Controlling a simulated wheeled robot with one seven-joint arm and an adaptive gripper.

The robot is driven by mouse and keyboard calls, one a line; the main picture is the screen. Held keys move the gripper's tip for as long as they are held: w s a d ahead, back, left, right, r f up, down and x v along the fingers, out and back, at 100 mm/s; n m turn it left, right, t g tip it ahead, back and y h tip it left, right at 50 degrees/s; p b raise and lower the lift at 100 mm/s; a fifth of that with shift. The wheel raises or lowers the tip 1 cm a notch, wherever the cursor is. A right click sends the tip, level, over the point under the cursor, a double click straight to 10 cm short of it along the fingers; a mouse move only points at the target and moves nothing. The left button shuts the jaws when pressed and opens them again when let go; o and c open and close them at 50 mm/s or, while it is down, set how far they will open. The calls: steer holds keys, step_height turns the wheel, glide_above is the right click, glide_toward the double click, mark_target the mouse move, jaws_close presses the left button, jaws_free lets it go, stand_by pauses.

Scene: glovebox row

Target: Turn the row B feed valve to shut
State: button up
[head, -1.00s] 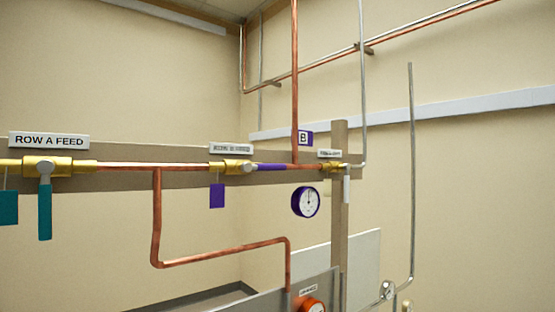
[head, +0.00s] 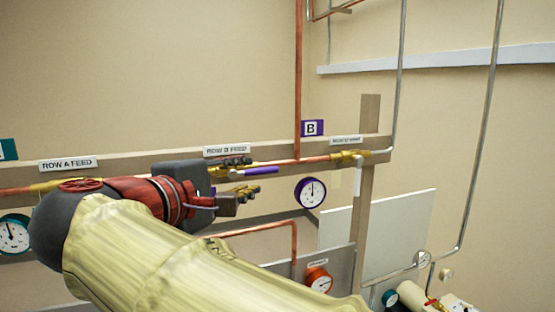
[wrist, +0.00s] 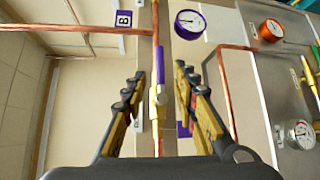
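The row B feed valve has a brass body (wrist: 157,103) and a purple lever handle (wrist: 161,66). In the head view the purple handle (head: 262,171) points right, in line with the copper pipe. The label above it (head: 227,150) is hard to read. My gripper (head: 249,177) is at the valve and hides its brass body in the head view. In the wrist view my gripper (wrist: 160,78) is open, one finger on each side of the valve and handle. Gaps show between the fingers and the handle. A purple tag (wrist: 184,130) hangs partly behind one finger.
A purple-rimmed gauge (head: 310,192) and a B sign (head: 312,128) are right of the valve. A vertical copper pipe (head: 298,80) rises nearby. The ROW A FEED label (head: 68,164) is left.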

mark_target(258, 173)
steer(key=p+x, duration=0.1)
steer(key=x, duration=0.6)
steer(key=shift+w+d+f, duration=0.1)
steer(key=shift+w, duration=0.2)
steer(key=c, duration=0.4)
steer(key=c, duration=0.3)
jaws_close()
